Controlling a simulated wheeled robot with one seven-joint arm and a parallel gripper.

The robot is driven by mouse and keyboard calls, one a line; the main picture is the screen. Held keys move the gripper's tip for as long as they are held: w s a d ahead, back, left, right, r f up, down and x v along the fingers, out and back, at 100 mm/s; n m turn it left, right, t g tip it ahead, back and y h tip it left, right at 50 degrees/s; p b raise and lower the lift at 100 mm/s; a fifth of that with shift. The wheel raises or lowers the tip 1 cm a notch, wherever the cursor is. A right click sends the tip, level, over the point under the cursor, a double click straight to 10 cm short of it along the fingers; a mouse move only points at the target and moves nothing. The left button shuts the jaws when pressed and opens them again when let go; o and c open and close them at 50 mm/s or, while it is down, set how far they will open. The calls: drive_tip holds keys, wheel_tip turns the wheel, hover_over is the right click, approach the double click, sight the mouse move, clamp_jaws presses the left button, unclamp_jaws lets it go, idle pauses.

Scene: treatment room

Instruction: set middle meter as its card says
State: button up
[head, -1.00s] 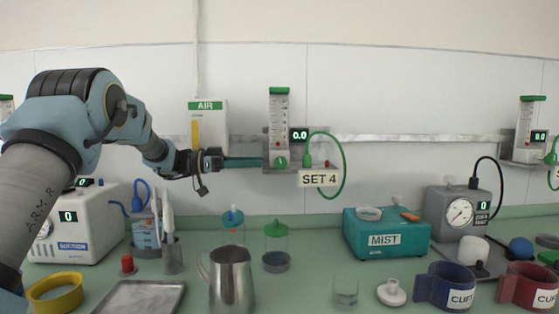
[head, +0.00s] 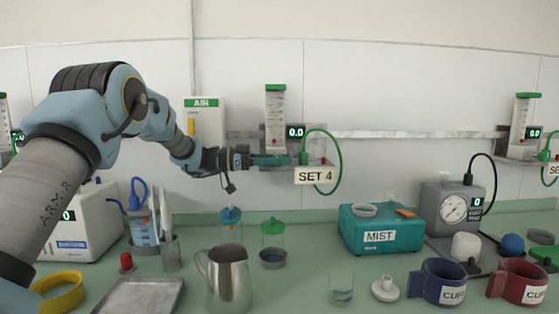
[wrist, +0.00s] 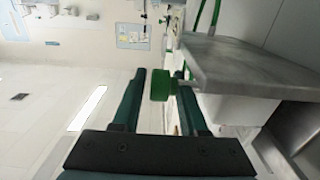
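The middle meter (head: 276,112) is a clear tube with a green top on the wall rail, with a dark display (head: 296,132) that reads 0.0. Its card (head: 314,176) reads SET 4. My gripper (head: 275,160) reaches in from the left, at the meter's lower front. Its fingers cover the meter's knob in the head view. In the wrist view the green knob (wrist: 161,85) sits between my two fingertips (wrist: 160,76). The fingers are apart, with a small gap showing beside the knob.
A grey bracket (wrist: 240,68) is close beside my right finger in the wrist view. A green hose (head: 338,165) loops right of the meter. Another meter (head: 522,125) stands far right. A steel jug (head: 230,280) and the MIST box (head: 381,230) stand on the counter below.

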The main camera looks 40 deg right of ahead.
drive_tip(key=shift+f, duration=0.1)
clamp_jaws()
drive_tip(key=shift+f+g+h+b, duration=0.3)
drive_tip(key=shift+f+g+b, duration=0.1)
drive_tip(key=shift+b, duration=0.3)
drive_tip(key=shift+g+h+b, duration=0.3)
drive_tip(key=shift+b, duration=0.2)
drive_tip(key=shift+r+g+h+b, duration=0.3)
drive_tip(key=shift+g+h+b, duration=0.1)
drive_tip(key=shift+h+b, duration=0.1)
drive_tip(key=shift+o, duration=1.3)
unclamp_jaws()
drive_tip(key=shift+a+r, duration=0.15)
